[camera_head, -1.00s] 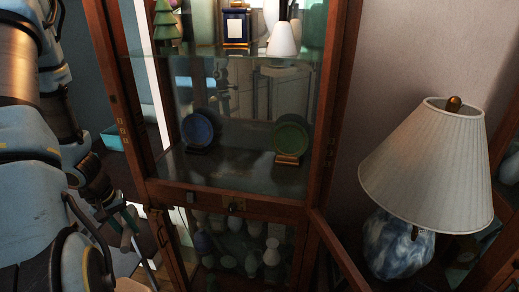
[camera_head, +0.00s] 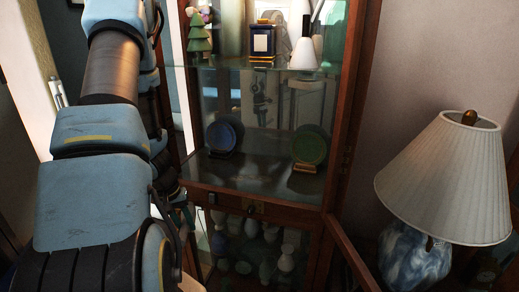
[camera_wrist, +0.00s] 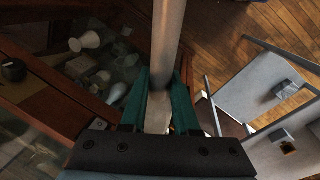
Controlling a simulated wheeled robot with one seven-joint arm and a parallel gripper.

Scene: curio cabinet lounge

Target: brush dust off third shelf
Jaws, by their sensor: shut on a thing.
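My gripper (camera_wrist: 160,88) is shut on a pale grey rod-like handle (camera_wrist: 168,38) in the wrist view. The handle runs up out of the picture, so any brush head on it is hidden. In the head view my arm fills the left side, and the gripper is mostly hidden behind it, left of the cabinet. The cabinet shelf (camera_head: 255,172) holds a blue plate (camera_head: 222,136) on a stand at the left and a green plate (camera_head: 310,148) on a stand at the right. A faint brownish patch, perhaps dust, lies between them near the front.
The glass shelf above holds a green tree figure (camera_head: 199,38), a blue framed box (camera_head: 262,40) and a white vase (camera_head: 303,50). Several pale vessels (camera_head: 286,258) stand in the compartment below. A lamp (camera_head: 445,180) with a pleated shade stands close on the right, beside an open lower door.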

